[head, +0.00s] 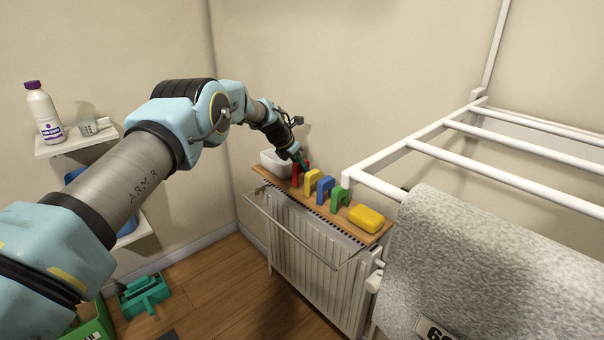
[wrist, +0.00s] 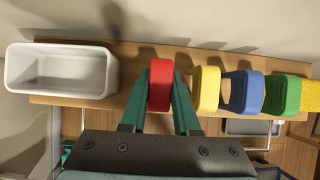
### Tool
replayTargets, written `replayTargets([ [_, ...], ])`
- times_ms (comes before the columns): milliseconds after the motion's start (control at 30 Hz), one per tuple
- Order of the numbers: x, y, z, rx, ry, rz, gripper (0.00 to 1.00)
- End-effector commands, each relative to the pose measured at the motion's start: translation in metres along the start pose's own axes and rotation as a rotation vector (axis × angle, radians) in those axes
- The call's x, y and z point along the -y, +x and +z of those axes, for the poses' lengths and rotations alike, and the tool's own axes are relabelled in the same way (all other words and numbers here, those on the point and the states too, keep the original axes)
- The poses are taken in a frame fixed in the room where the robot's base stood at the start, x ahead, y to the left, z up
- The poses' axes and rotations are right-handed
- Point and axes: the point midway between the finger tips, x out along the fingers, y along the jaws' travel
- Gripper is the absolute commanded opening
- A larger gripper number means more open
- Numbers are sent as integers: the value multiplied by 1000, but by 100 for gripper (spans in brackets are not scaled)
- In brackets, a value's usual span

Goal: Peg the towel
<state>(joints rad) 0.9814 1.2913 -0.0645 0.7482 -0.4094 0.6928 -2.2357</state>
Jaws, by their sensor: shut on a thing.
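My gripper (wrist: 160,100) is shut on the red peg (wrist: 160,78), with a green finger on each side of it. The red peg also shows in the head view (head: 295,175), at the left of a row on the wooden shelf. I cannot tell whether it still touches the shelf. A yellow peg (head: 311,182), a blue peg (head: 324,190) and a green peg (head: 340,197) stand in line to its right. The grey towel (head: 480,265) hangs over a bar of the white drying rack at the right.
The wooden shelf (wrist: 135,58) sits above a white radiator (head: 310,255). A white tub (wrist: 60,72) is left of the red peg. A yellow sponge (head: 366,218) lies at the shelf's right end. The white rack (head: 425,148) juts out at the right.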

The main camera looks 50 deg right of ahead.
Motion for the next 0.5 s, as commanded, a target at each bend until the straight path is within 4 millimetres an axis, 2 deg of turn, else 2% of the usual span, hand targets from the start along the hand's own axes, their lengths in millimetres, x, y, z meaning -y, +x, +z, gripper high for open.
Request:
replayTargets([
  [33,0,-8,5,0,0,0,0],
  [500,0,-46,28,0,1,1,0],
])
